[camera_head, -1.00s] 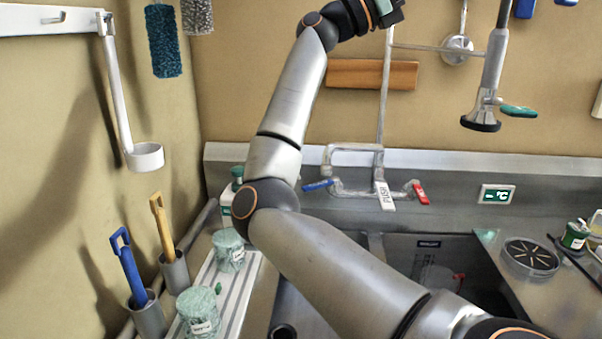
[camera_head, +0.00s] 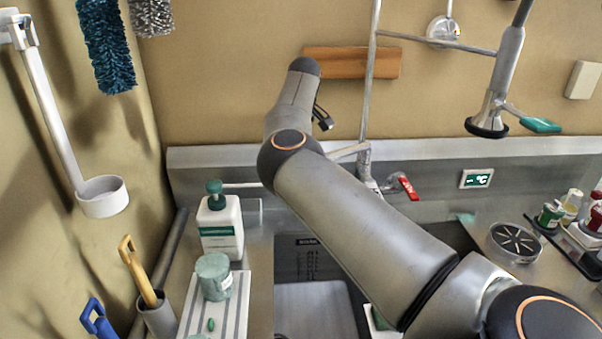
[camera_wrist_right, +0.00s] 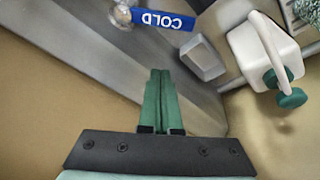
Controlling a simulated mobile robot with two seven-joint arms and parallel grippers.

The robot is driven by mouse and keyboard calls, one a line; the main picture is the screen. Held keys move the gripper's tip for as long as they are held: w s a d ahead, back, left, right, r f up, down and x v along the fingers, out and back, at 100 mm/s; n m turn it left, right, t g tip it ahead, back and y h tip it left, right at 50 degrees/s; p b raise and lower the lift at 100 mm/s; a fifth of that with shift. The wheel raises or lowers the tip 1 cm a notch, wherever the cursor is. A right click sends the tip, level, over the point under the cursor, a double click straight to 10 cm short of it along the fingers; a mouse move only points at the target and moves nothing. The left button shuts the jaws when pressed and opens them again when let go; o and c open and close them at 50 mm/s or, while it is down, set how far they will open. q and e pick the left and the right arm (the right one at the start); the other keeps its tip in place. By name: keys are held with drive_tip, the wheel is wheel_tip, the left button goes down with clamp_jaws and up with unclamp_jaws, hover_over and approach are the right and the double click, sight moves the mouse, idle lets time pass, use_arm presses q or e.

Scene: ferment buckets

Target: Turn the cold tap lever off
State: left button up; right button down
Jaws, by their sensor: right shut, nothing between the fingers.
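The cold tap lever (camera_wrist_right: 160,19) is a blue bar with white COLD lettering, upside down at the top of the right wrist view. It runs right from a round metal joint (camera_wrist_right: 121,15). In the head view my arm hides this lever. My right gripper (camera_wrist_right: 160,73) has green fingers, shut together and empty; the lever lies beyond their tips, with a visible gap. In the head view the fingers are hidden behind my right arm. The tap (camera_head: 366,165) is partly covered by the arm; its red lever (camera_head: 408,186) shows on the right. My left gripper is not in view.
A white soap bottle with a green pump (camera_head: 221,228) stands left of the sink (camera_head: 313,305); it also shows in the right wrist view (camera_wrist_right: 262,48). A spray head (camera_head: 490,115) hangs at the right.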

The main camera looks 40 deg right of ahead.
wheel_tip(320, 180, down, 9)
drive_tip(key=a+b, duration=0.1)
drive_tip(key=b, duration=0.4)
drive_tip(key=shift+s+a+m+y, duration=0.15)
drive_tip(key=shift+m+y, duration=0.15)
drive_tip(key=shift+y, duration=0.1)
idle(0.4)
drive_tip(key=shift+s+f, duration=0.1)
drive_tip(key=shift+s, duration=0.05)
idle(0.4)
